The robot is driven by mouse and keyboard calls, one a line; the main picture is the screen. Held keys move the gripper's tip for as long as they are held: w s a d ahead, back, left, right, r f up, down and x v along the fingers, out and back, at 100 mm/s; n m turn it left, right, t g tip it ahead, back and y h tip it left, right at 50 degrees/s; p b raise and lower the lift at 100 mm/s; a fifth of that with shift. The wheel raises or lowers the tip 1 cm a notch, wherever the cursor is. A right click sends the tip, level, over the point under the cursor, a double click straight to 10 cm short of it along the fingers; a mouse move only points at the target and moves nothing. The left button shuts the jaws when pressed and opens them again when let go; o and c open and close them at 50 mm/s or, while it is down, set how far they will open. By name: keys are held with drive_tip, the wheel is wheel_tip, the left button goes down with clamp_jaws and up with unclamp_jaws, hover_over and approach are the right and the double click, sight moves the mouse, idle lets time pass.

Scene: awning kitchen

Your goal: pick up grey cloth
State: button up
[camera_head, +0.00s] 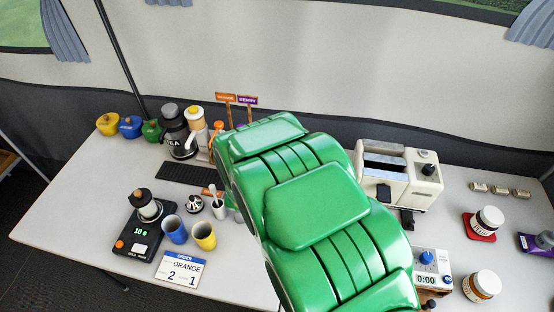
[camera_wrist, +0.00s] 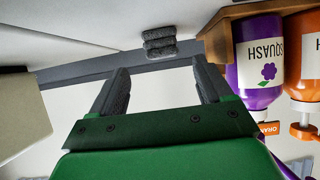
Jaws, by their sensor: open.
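The grey cloth (camera_wrist: 160,42) shows in the wrist view as a small dark grey, ribbed bundle near the top centre, lying on a pale surface. My gripper (camera_wrist: 160,76) is open, its two dark fingers spread apart with nothing between them. In the picture the cloth is just beyond the fingertips and roughly centred between them, apart from both. In the head view my green arm covers the middle of the table, and I can make out neither the cloth nor the fingers there.
In the wrist view, purple (camera_wrist: 258,62) and orange (camera_wrist: 306,75) squash bottles in a wooden rack (camera_wrist: 217,40) stand close on the right. In the head view, a cream toaster (camera_head: 425,190) is right of my arm, and blue (camera_head: 174,230) and yellow (camera_head: 204,237) cups are left.

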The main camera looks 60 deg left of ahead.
drive_tip(key=shift+x, duration=2.7)
drive_tip(key=shift+a+r, duration=0.1)
drive_tip(key=shift+a, duration=0.05)
drive_tip(key=shift+c, duration=0.2)
drive_tip(key=c, duration=1.1)
